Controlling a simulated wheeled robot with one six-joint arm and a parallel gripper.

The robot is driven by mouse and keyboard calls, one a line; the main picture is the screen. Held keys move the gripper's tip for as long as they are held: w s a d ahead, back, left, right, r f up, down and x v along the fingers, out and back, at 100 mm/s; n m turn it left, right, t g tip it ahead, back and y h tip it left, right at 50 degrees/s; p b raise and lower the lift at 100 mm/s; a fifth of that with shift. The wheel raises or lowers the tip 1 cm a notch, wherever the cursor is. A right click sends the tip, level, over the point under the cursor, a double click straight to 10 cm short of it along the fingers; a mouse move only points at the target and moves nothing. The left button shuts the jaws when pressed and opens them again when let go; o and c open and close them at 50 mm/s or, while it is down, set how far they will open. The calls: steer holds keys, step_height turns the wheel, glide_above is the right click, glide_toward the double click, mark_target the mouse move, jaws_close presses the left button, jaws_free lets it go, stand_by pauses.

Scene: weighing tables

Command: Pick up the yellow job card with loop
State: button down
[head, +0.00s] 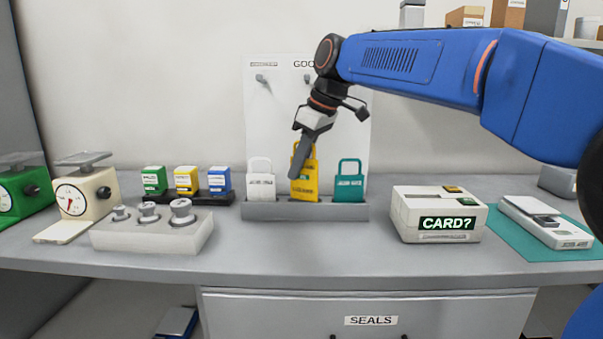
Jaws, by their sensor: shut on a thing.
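The yellow job card with loop (305,187) stands upright in the grey card rack (262,211), between a white card (261,185) and a teal card (349,188). My gripper (300,172) reaches down from above, in front of the yellow card, and is shut on it. The gripper hides part of the card's loop and its left upper side. The card's lower end is at the rack; I cannot tell whether it is lifted at all.
A white device reading "CARD?" (408,221) stands right of the rack. A weight block (120,238), small coloured boxes (187,179) and a cream scale (101,193) are at left. A flat scale (556,235) lies right. A pegboard (262,110) stands behind the rack.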

step_height(320, 180, up, 18)
stand_by(0.6)
stand_by(0.6)
